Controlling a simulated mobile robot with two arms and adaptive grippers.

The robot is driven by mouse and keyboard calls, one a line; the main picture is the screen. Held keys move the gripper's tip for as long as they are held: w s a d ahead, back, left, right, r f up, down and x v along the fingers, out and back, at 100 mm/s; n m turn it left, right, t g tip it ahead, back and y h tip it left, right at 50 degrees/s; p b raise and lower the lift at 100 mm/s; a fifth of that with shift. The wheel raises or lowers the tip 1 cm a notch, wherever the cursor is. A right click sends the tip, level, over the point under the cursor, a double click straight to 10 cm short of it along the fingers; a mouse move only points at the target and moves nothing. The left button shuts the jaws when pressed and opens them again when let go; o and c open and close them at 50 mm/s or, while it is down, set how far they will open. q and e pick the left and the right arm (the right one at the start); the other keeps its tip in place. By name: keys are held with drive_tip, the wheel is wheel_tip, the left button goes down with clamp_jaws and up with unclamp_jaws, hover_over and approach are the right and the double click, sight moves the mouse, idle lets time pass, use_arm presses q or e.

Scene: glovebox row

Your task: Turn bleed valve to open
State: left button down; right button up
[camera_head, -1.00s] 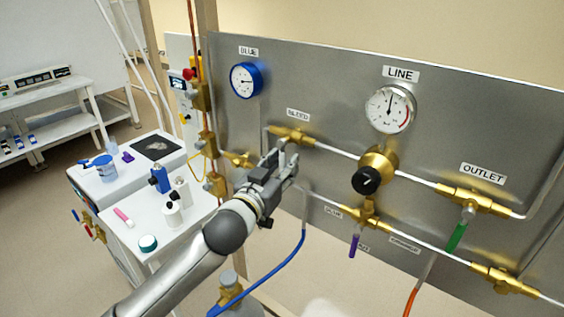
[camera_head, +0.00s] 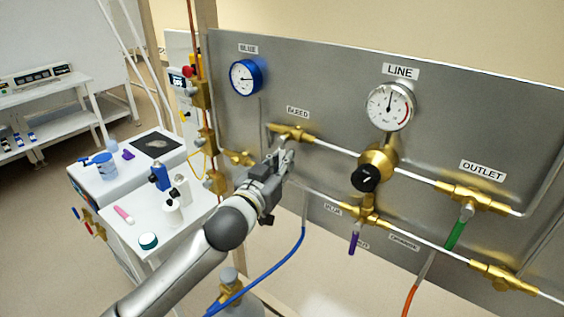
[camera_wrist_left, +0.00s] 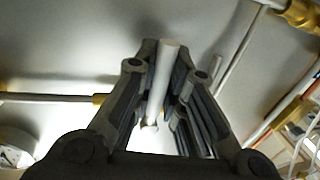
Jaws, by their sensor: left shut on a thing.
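The bleed valve (camera_head: 292,132) is a brass body on the upper pipe of the steel panel, below a blurred label. My left gripper (camera_head: 285,158) is just below the valve, in front of the panel. In the left wrist view my left gripper (camera_wrist_left: 160,95) is shut on a pale, rod-like handle (camera_wrist_left: 168,62) that runs between its fingers. In the head view the fingers hide most of this handle, so its exact angle is hard to tell. My right gripper is not in view.
The panel (camera_head: 330,90) also carries a blue gauge (camera_head: 245,77), a line gauge (camera_head: 390,106), a black regulator knob (camera_head: 366,178) and an outlet valve (camera_head: 470,197) with a green handle. A blue hose (camera_head: 275,270) hangs beneath my gripper. A white cart (camera_head: 175,225) stands at left.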

use_arm(q)
drive_tip(key=shift+s+d+r+n+g+p, duration=0.25)
drive_tip(key=shift+d+n+p, duration=0.2)
drive_tip(key=shift+n+p, duration=0.6)
drive_tip(key=shift+s+d+r+n+g+p, duration=0.15)
drive_tip(key=shift+s+d+n+p, duration=0.25)
drive_tip(key=shift+n+p, duration=0.65)
drive_tip(key=shift+s+d+r+n+g+p, duration=0.25)
drive_tip(key=shift+d+n+p, duration=0.25)
drive_tip(key=shift+n+p, duration=0.55)
drive_tip(key=c, duration=1.5)
unclamp_jaws()
drive_tip(key=shift+f, duration=0.1)
drive_tip(key=shift+o, duration=0.2)
drive_tip(key=v, duration=1.2)
